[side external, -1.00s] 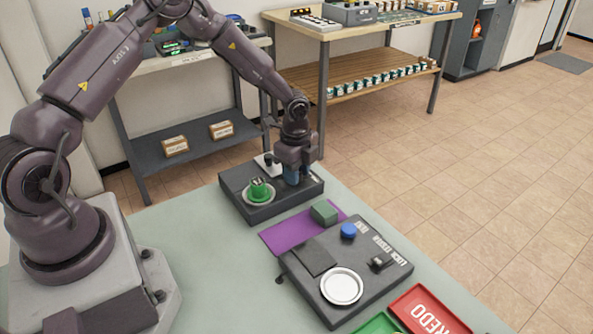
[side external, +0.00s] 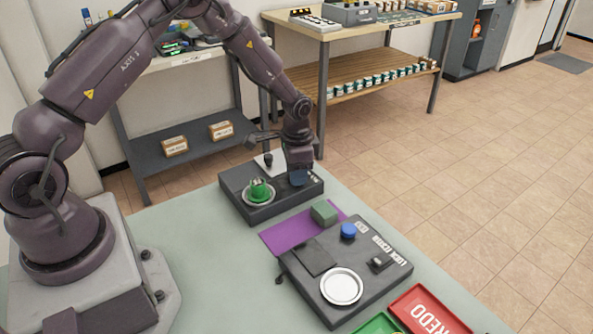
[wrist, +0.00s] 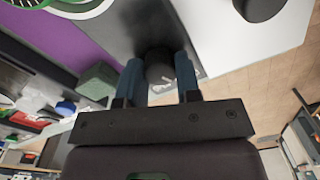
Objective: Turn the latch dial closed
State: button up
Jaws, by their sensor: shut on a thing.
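The latch dial appears as a dark round knob (wrist: 158,73) on the dark grey box (side external: 238,187) at the back of the table. My gripper (side external: 299,180) is low over the right part of that box. In the wrist view my gripper's two blue fingers (wrist: 158,58) stand on either side of the knob, shut on it. In the side view the knob is hidden behind the gripper, so its turn angle cannot be read.
A green part (side external: 259,189) sits in a round dish on the same box. A black knob (side external: 268,160) stands on a white plate beside it. A purple mat (side external: 290,234) with a green block (side external: 324,211) lies in front, then another dark panel (side external: 315,308) and a red tray (side external: 425,312).

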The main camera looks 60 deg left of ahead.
jog(key=shift+n, duration=1.2)
jog(key=o, duration=0.9)
jog(key=shift+a, duration=0.1)
